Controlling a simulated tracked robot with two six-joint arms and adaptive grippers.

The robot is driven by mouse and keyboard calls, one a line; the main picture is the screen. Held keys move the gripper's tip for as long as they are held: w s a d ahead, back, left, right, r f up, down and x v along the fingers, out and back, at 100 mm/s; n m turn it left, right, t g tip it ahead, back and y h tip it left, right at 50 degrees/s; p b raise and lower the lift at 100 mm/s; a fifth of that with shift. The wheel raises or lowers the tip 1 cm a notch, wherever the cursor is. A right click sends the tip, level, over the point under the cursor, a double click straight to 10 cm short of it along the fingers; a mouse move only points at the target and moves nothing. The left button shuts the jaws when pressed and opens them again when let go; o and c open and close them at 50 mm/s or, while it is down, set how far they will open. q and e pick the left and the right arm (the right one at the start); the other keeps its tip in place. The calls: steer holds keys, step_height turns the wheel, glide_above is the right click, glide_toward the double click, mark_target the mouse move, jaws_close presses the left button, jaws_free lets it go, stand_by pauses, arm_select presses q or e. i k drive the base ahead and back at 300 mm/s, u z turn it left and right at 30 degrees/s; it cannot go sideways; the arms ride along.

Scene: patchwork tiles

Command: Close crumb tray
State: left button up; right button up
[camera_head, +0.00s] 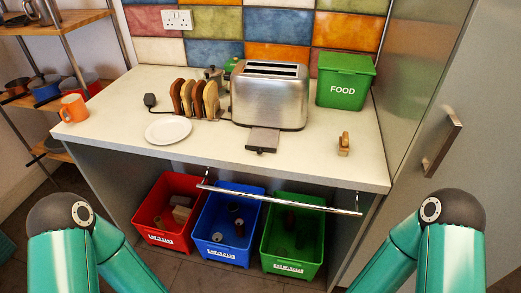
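A steel toaster (270,98) stands upright on the pale counter, with two long slots in its top. Its crumb tray (263,140), a flat grey plate with a dark piece at its front end, sticks out from the toaster's base toward the counter's front edge. Both of my teal arms rise at the lower left and lower right. Their grippers are not in the picture, and nothing touches the toaster or tray.
A white plate (168,129) and a rack of bread slices (194,100) stand left of the toaster. A green FOOD bin (345,81) and a small wooden item (343,145) are to the right. A metal rail (280,201) runs below the counter's front, above red, blue and green bins.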

mark_target(262, 139)
steer(key=k, duration=1.3)
steer(key=u, duration=0.3)
steer(key=i, duration=0.6)
steer(key=u, duration=0.75)
steer(key=i, duration=0.9)
steer(key=z, duration=0.45)
